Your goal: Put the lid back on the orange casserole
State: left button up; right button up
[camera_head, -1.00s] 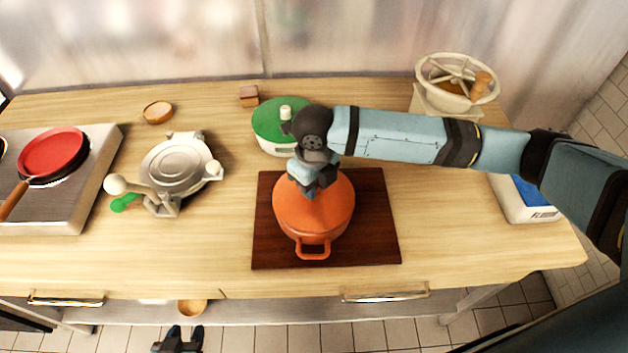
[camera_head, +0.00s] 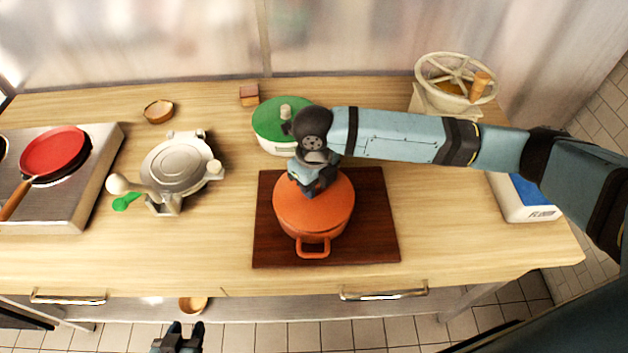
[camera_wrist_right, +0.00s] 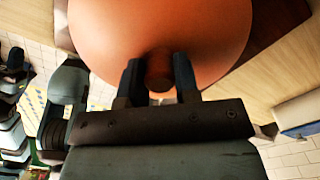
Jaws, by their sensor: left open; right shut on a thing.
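The orange casserole (camera_head: 314,252) stands on a dark wooden board, with its front handle toward the counter's front edge. Its orange lid (camera_head: 325,212) lies over the pot's mouth and looks about level. I cannot tell whether it rests fully on the rim. My right gripper (camera_head: 312,190) reaches down over the lid. In the right wrist view the gripper (camera_wrist_right: 160,80) is shut on the lid's knob (camera_wrist_right: 159,68), with a finger on each side; the lid (camera_wrist_right: 160,25) fills the upper part. My left gripper (camera_head: 180,332) is open and empty, below the counter's front edge.
The dark board (camera_head: 375,235) has bare wood around it. A green-lidded pot (camera_head: 270,125) stands close behind the casserole. A grey press-like device (camera_head: 178,165) and a stove with a red pan (camera_head: 52,152) are left. A mill (camera_head: 455,85) and a blue-topped scale (camera_head: 525,200) are right.

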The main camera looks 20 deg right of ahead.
dwell(0.3)
jog(key=o, duration=1.6)
jog(key=shift+c, duration=0.2)
